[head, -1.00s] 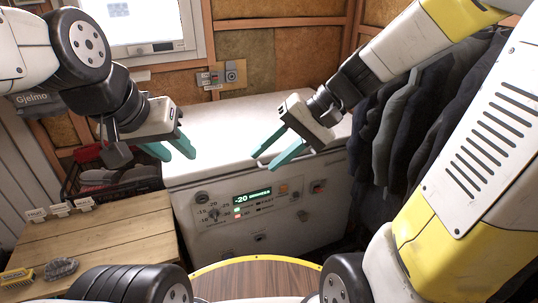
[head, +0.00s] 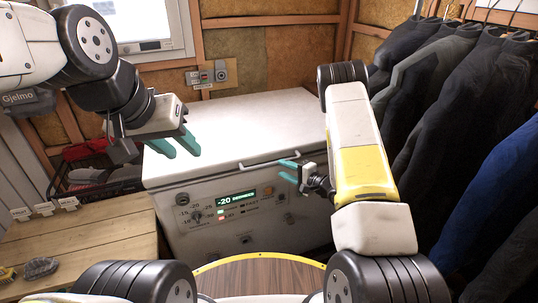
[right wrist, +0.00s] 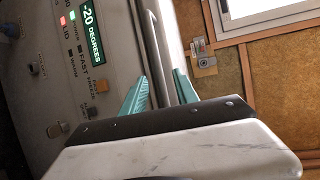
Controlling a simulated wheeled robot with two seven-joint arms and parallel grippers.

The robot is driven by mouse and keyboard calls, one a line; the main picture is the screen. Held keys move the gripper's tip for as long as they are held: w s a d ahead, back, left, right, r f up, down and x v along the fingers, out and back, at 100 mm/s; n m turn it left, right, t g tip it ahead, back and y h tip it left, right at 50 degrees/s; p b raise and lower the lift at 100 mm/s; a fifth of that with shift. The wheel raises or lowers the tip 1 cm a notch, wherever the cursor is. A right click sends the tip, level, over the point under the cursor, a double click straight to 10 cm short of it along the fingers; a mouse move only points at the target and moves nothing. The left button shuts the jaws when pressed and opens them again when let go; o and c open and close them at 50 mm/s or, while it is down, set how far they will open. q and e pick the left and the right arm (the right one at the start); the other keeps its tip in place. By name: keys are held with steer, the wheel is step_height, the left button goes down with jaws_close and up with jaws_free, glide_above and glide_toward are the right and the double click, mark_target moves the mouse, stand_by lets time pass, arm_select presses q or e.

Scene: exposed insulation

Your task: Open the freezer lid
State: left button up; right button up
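The white chest freezer (head: 230,215) stands ahead with its lid (head: 240,125) down. A pale bar handle (head: 262,160) runs along the lid's front edge; it also shows in the right wrist view (right wrist: 154,40). My right gripper (head: 284,170) is just in front of the freezer, near the handle's right end. In the right wrist view its teal fingers (right wrist: 162,75) are apart, with the handle bar lined up between them; I cannot tell whether they touch it. My left gripper (head: 182,147) is open and empty above the lid's left front part.
A wooden table (head: 85,235) with a brush and a grey stone-like item is at left. A dark crate (head: 105,178) of goods stands beside the freezer. Dark jackets (head: 430,110) hang close at right. A round wooden surface (head: 260,280) is in front. The lid top is clear.

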mark_target(271, 164)
steer(key=x, duration=0.7)
steer(key=shift+w+a+f, duration=0.15)
steer(key=shift+w+f, duration=0.05)
steer(key=shift+w, duration=0.1)
steer(key=shift+c, duration=0.3)
jaws_close()
stand_by(0.9)
